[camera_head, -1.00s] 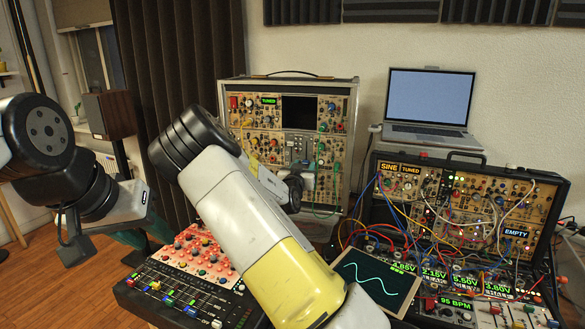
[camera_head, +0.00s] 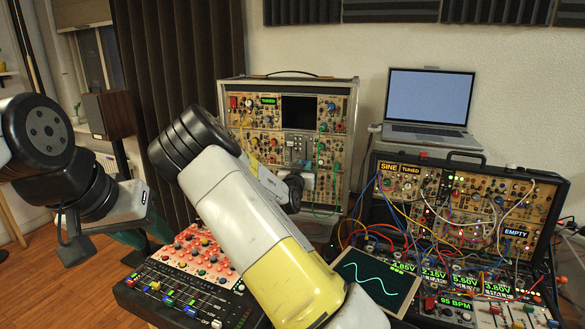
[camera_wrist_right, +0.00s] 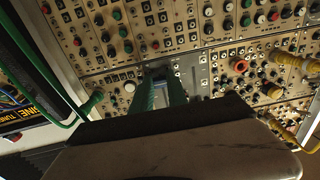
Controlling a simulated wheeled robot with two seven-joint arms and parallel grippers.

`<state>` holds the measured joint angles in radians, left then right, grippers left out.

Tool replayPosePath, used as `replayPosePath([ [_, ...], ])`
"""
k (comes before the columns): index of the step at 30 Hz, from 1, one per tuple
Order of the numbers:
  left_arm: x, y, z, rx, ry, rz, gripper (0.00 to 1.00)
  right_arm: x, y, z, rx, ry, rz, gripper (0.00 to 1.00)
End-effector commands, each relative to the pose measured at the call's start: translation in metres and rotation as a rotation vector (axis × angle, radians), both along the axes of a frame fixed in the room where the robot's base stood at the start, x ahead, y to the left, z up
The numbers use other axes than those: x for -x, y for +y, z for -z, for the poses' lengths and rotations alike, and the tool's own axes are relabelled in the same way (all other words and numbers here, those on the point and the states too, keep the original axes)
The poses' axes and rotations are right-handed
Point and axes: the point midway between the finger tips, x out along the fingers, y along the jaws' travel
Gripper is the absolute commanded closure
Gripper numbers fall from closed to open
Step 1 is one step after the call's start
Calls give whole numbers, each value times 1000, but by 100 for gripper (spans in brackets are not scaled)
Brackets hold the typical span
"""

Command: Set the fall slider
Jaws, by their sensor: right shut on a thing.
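The right gripper's two green fingers (camera_wrist_right: 161,92) reach up to a pale grey module (camera_wrist_right: 196,70) on the synth panel in the right wrist view. They are shut on the fall slider, whose cap is mostly hidden between the fingertips. In the head view my right arm crosses the middle and its gripper meets the large tan synth case (camera_head: 240,140); the slider cannot be made out there. My left gripper (camera_head: 130,238) hangs at the left, away from the cases; its green fingers are partly hidden and their opening is unclear.
A red-panelled mixer with sliders (camera_head: 165,293) stands below my right arm. A cabled synth case (camera_head: 540,190), a screen with a wave (camera_head: 375,280) and a laptop (camera_head: 430,100) are at the right. Green cables (camera_wrist_right: 62,121) and yellow plugs (camera_wrist_right: 297,62) flank my right gripper.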

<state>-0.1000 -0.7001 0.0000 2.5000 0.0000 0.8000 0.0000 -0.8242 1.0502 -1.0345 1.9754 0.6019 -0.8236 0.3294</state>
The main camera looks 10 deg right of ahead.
Motion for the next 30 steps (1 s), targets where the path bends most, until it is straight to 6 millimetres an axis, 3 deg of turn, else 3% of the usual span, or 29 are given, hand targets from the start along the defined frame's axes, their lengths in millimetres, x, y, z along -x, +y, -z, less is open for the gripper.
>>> replayPosePath([
  [25,0,0,0,0,0,0,64,0,1,0,0,0,-1,100],
  [30,0,0,0,0,0,0,64,0,1,-21,-5,-4,-1,100],
])
